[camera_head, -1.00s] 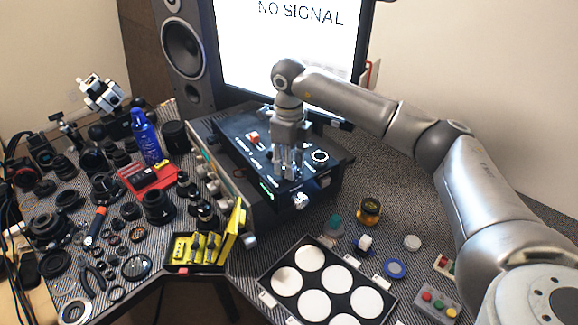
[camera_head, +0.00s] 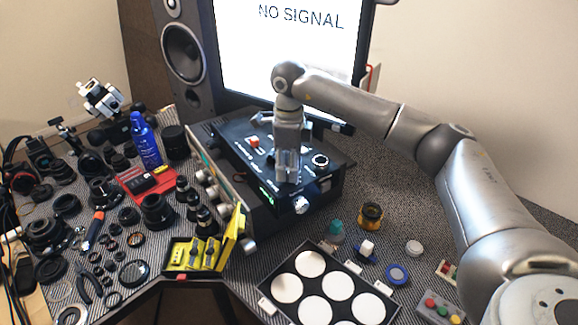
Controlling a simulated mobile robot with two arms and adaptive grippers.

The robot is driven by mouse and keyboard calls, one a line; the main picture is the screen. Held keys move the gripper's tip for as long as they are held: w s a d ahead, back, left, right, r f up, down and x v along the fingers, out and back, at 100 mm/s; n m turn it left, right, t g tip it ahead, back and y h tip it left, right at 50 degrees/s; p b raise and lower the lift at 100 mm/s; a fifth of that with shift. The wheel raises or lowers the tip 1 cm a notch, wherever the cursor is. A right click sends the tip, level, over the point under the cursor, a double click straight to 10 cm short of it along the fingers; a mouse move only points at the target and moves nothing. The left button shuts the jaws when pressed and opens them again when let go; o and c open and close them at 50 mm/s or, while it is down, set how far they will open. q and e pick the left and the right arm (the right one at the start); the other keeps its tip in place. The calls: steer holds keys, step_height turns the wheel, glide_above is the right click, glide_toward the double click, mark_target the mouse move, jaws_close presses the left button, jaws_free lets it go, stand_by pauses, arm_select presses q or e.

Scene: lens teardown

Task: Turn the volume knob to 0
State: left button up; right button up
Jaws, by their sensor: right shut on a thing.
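The black control box (camera_head: 240,155) stands on the bench below the monitor. My right gripper (camera_head: 287,180) points straight down at the front part of the box's top, fingers closed together. What it grips is hidden by the fingers, so I cannot tell whether it is the volume knob. My left gripper is not in view.
A monitor (camera_head: 285,45) reading "NO SIGNAL" and a speaker (camera_head: 183,52) stand behind the box. Lenses, a blue bottle (camera_head: 145,140) and a yellow case (camera_head: 232,235) crowd the left. A tray with white discs (camera_head: 262,285) lies in front.

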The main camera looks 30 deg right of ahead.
steer(key=o, duration=1)
steer(key=shift+o, duration=0.2)
step_height(320, 180, up, 12)
